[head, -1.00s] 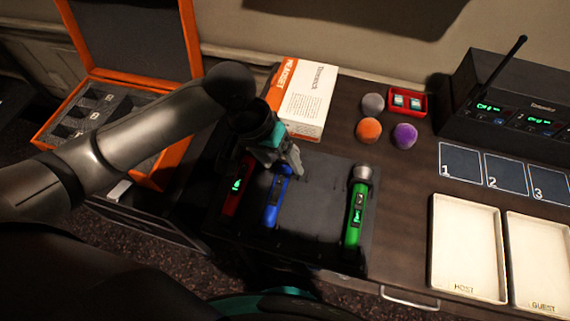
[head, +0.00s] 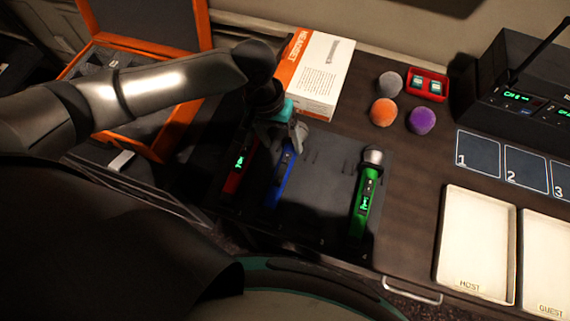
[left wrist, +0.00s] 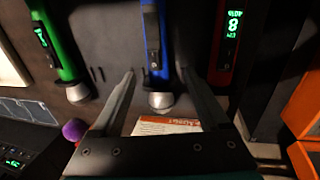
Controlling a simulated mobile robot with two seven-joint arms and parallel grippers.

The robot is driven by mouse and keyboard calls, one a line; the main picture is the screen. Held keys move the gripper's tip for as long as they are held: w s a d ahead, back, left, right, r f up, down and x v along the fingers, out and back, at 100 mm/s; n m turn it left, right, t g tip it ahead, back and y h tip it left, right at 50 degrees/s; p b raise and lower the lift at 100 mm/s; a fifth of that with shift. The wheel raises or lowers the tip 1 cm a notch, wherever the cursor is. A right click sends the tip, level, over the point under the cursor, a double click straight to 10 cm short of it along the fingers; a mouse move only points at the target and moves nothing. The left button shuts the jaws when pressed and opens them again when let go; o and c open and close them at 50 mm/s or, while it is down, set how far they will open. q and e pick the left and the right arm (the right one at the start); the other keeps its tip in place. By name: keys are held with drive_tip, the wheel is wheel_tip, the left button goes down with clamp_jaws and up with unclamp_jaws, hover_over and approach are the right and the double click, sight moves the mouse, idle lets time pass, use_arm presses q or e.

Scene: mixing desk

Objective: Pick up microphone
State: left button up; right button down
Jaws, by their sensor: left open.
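Three handheld microphones lie on a dark mat (head: 325,190): a red one (head: 238,168) at left, a blue one (head: 283,178) beside it, and a green one (head: 364,203) at right. My left gripper (head: 282,140) is over the head end of the blue microphone and hides that end in the head view. In the left wrist view the open fingers (left wrist: 160,85) stand on either side of the blue microphone (left wrist: 156,45), whose silver head (left wrist: 160,101) lies between them. The green (left wrist: 58,45) and red (left wrist: 228,50) microphones are outside the fingers. My right gripper is not in view.
A headset box (head: 318,75) lies behind the mat. Grey, orange and purple foam balls (head: 421,120) and a red tray (head: 427,84) are at back right. Two white trays (head: 475,243), numbered cards (head: 478,154) and a black receiver (head: 515,85) are farther right. An orange case (head: 185,118) stands open at left.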

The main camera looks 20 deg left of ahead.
sight(286, 153)
use_arm(q)
drive_tip(key=f, duration=0.2)
drive_tip(key=d+f+b, duration=0.1)
drive_tip(key=f, duration=0.2)
drive_tip(key=shift+s+d+f+b, duration=0.15)
drive_tip(key=shift+b, duration=0.15)
clamp_jaws()
idle(0.4)
